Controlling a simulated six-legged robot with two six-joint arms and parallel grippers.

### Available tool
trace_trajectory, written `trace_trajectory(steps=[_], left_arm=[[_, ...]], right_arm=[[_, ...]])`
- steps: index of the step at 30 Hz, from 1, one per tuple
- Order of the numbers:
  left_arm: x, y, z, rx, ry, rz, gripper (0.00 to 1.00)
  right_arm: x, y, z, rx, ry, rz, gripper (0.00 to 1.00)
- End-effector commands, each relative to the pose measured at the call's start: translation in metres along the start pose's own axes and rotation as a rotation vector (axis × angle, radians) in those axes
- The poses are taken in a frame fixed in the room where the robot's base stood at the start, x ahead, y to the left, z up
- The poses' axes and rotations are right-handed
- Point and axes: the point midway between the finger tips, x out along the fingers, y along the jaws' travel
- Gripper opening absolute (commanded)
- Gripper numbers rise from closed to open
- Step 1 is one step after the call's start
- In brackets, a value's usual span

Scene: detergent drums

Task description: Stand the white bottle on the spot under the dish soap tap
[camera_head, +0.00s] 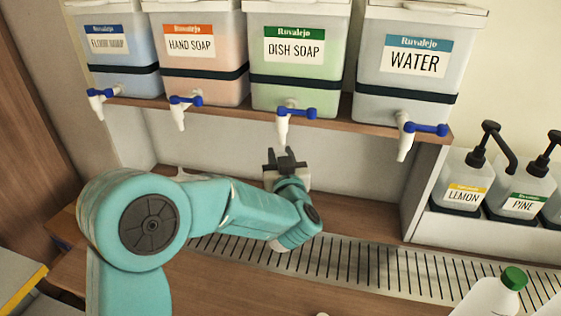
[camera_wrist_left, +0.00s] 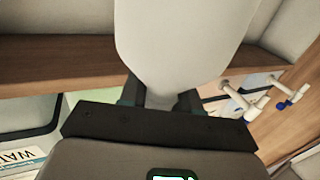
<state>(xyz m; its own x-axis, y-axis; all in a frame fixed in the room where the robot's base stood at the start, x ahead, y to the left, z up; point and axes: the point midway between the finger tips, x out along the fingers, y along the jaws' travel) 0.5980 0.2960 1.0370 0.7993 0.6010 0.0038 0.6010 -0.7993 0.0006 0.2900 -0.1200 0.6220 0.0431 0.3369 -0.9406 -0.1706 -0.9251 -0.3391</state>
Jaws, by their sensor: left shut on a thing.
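The spot under the tap is also hidden there. My right gripper is in neither view.
The dish soap tank (camera_head: 292,75) stands on a wooden shelf (camera_head: 345,122) beside other soap and water tanks. A slotted metal drain strip (camera_head: 380,268) crosses the counter. A white bottle with a green cap (camera_head: 488,297) is at lower right, below pump bottles (camera_head: 465,178).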

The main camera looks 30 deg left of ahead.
Motion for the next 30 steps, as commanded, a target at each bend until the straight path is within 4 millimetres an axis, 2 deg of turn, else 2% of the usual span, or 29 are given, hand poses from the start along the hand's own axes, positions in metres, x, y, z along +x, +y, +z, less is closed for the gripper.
trace_trajectory(steps=[1,3,14,15,17,27,30], left_arm=[[0.0,0.0,0.01,0.003,-0.002,0.0,0.0],[0.0,0.0,0.016,0.001,0.0,0.0,0.0],[-0.001,0.0,0.02,-0.001,0.002,0.0,0.0],[-0.001,0.0,0.019,-0.001,0.001,0.0,0.41],[-0.001,0.0,0.019,-0.001,0.001,0.0,0.57],[-0.001,0.0,0.014,-0.001,0.001,0.0,0.57],[-0.013,0.001,0.016,-0.002,-0.001,0.003,0.57]], right_arm=[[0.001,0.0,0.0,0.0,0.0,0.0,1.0],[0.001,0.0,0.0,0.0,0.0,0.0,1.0],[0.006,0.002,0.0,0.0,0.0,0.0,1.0],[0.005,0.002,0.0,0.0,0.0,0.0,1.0],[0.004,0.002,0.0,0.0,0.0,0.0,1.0],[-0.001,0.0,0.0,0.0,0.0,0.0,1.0],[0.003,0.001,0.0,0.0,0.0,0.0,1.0]])
